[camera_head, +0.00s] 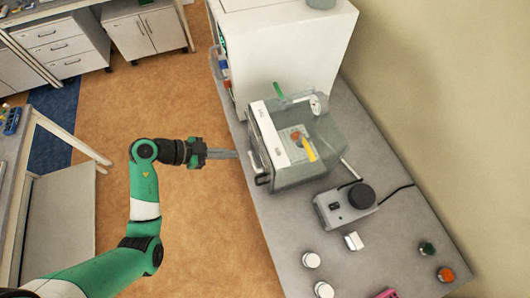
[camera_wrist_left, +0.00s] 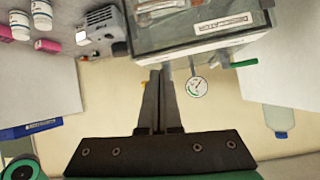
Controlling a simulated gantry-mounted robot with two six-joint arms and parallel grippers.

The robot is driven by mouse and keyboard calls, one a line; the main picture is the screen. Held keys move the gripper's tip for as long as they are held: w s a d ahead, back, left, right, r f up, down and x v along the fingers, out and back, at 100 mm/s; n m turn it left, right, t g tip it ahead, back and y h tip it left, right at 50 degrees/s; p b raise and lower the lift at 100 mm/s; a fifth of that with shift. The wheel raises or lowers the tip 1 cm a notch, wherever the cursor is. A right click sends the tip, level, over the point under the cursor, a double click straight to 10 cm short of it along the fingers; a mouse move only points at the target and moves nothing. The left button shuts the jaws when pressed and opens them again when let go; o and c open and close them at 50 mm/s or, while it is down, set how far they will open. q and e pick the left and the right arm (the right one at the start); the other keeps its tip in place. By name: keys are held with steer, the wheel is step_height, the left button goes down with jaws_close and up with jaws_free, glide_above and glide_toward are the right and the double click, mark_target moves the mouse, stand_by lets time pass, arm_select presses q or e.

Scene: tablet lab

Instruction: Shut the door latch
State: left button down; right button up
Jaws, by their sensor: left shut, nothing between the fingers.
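A clear-walled chamber (camera_head: 325,135) with a white front strip (camera_head: 268,133) stands on the grey bench, its front facing my left arm. A pale handle-like part (camera_head: 253,157) and a dark part (camera_head: 262,181) are on its front side; I cannot tell for certain which is the latch or how it is set. My left gripper (camera_head: 236,154) is shut and empty, its fingertips just left of the front. In the left wrist view the shut fingers (camera_wrist_left: 160,74) point at the chamber's edge, near a gauge (camera_wrist_left: 196,86) and a green lever (camera_wrist_left: 243,63). My right gripper is out of view.
A tall white cabinet (camera_head: 285,45) stands behind the chamber. A grey device with a black knob (camera_head: 345,203) is in front of it, with several bottles and jars nearer on the bench (camera_head: 295,222). The floor (camera_head: 210,230) left of the bench is open.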

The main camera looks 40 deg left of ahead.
arm_select(q)
steer(key=s+a+f+n+y, duration=0.1)
steer(key=s+a+f+n, duration=0.1)
steer(key=s+a, duration=0.1)
steer(key=a+f+b+x, duration=0.1)
steer(key=b+x, duration=0.1)
steer(key=x, duration=1.1)
steer(key=shift+s+a+f+b, duration=0.25)
steer(key=shift+f+b, duration=0.05)
steer(key=shift+b, duration=0.1)
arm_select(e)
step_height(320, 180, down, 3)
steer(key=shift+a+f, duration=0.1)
